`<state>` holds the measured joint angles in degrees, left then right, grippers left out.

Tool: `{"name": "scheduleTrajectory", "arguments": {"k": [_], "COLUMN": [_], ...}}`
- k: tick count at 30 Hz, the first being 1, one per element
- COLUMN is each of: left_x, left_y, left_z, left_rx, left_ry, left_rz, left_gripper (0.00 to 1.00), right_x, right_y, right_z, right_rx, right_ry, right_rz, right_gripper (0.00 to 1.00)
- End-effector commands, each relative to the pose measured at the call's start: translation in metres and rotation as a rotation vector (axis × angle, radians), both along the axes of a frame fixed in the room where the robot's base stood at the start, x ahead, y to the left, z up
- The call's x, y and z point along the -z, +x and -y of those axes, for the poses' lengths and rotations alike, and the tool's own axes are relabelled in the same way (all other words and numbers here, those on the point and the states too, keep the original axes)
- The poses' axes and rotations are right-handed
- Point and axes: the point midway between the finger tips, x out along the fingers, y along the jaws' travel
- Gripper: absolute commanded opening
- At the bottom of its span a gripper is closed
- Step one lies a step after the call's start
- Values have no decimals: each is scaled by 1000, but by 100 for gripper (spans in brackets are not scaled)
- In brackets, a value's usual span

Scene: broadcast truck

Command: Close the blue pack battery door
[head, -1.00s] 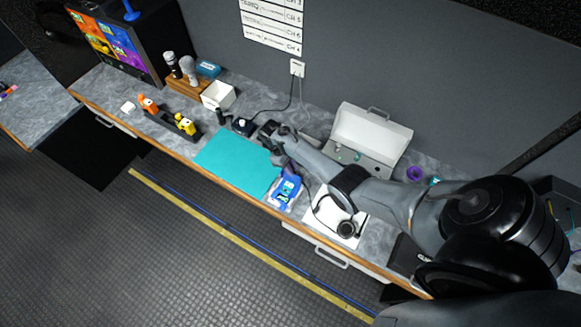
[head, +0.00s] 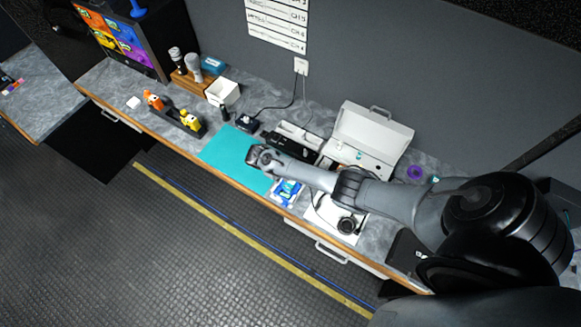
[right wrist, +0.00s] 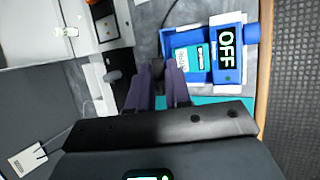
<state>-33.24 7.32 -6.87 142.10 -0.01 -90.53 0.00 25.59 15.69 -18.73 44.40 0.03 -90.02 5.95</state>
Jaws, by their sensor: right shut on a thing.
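The blue pack (head: 287,192) lies at the front of the counter beside the teal mat (head: 222,150). In the right wrist view the blue pack (right wrist: 228,52) shows an OFF panel, and a blue-walled compartment holding a cyan-labelled piece (right wrist: 188,60) faces up. I cannot clearly make out the door. My right gripper (right wrist: 160,75) is beside the pack, with its fingers close together on a small dark thing whose kind I cannot tell. In the head view the right gripper (head: 258,157) is above the mat, left of the pack. My left gripper is out of view.
An open white case (head: 372,135) stands behind the arm. A headset (head: 346,222) lies right of the pack. A black device (head: 247,124), a yellow figure-like item (head: 190,121) and a white box (head: 223,92) are to the left. The mat's left part is clear.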

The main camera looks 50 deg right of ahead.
Motion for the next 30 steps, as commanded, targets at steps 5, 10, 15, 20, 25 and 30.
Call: {"name": "scheduleTrajectory", "arguments": {"k": [5,10,15,20,25,30], "left_x": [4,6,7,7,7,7], "left_y": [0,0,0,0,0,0], "left_z": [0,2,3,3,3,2], "left_rx": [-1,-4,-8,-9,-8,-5], "left_ry": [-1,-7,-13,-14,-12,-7], "left_rz": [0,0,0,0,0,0], "left_gripper": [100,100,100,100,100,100], "right_x": [5,7,8,8,8,8], "right_y": [-1,0,-1,-1,-1,-1], "right_z": [-8,-14,-16,-16,-16,-16], "right_rx": [-1,-2,0,1,0,1], "right_ry": [-105,-168,-196,-202,-202,-201], "right_rz": [9,15,17,18,17,17], "right_gripper": [0,0,0,0,0,34]}}
